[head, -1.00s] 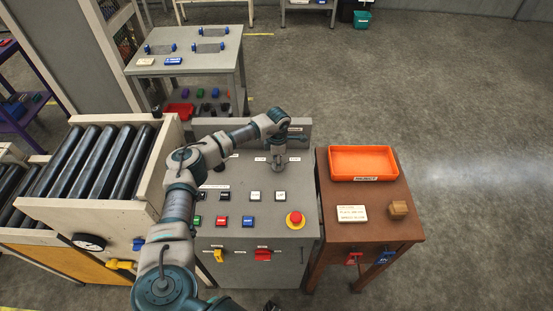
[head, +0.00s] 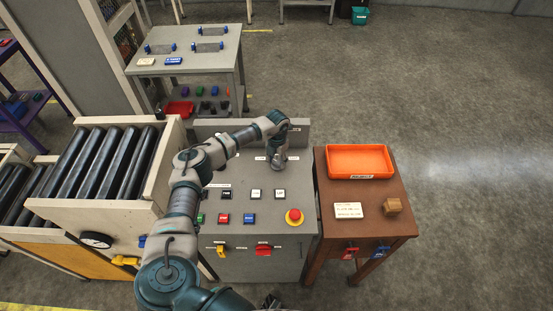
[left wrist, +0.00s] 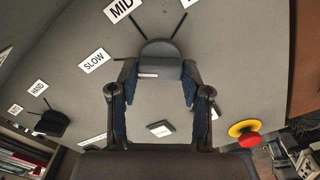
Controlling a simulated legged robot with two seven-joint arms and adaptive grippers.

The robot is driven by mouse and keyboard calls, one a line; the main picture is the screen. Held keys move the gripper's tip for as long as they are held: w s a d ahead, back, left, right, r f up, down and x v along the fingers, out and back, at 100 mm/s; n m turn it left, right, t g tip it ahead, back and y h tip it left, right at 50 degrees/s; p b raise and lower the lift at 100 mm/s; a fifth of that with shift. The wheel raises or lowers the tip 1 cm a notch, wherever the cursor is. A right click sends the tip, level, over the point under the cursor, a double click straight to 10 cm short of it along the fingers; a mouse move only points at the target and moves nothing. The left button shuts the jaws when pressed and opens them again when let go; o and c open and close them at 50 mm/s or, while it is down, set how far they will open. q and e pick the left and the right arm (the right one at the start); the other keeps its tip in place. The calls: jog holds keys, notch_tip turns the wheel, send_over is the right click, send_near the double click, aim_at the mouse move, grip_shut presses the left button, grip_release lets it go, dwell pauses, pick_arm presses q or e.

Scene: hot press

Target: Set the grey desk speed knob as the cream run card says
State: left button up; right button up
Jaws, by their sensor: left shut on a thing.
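The grey desk speed knob (left wrist: 160,70) is round and sits on the sloped grey desk, with SLOW (left wrist: 95,60) and MID (left wrist: 121,9) labels around it and a third label cut off at the top edge. My left gripper (head: 277,168) points down at the desk. In the left wrist view its two fingers (left wrist: 160,92) are shut on the knob from both sides. A pale mark shows on the knob's near side; its exact setting is unclear. The cream run card (head: 348,210) lies on the brown side table; its writing is too small to read. A dark bit at the head view's bottom edge may be my right gripper.
A red emergency button (head: 294,216) and several push buttons sit on the desk in front of the left gripper. A second dark knob (left wrist: 52,123) is by a HAND label. The brown table holds an orange tray (head: 361,146) and a wooden block (head: 392,206).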

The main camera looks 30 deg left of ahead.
aim_at(277, 160)
pick_arm(q)
jog(key=shift+w+r+n, duration=0.3)
jog(key=shift+n, duration=0.3)
jog(key=o, duration=1)
jog(key=shift+c, duration=0.2)
jog(key=shift+o, duration=1)
jog(key=shift+f, duration=0.1)
jog(key=shift+a+f, duration=0.1)
jog(key=shift+f, duration=0.05)
jog(key=shift+s+r, duration=0.1)
jog(key=shift+r, duration=0.1)
notch_tip(277, 160, up, 11)
jog(key=shift+r, duration=0.2)
jog(key=shift+f, duration=0.1)
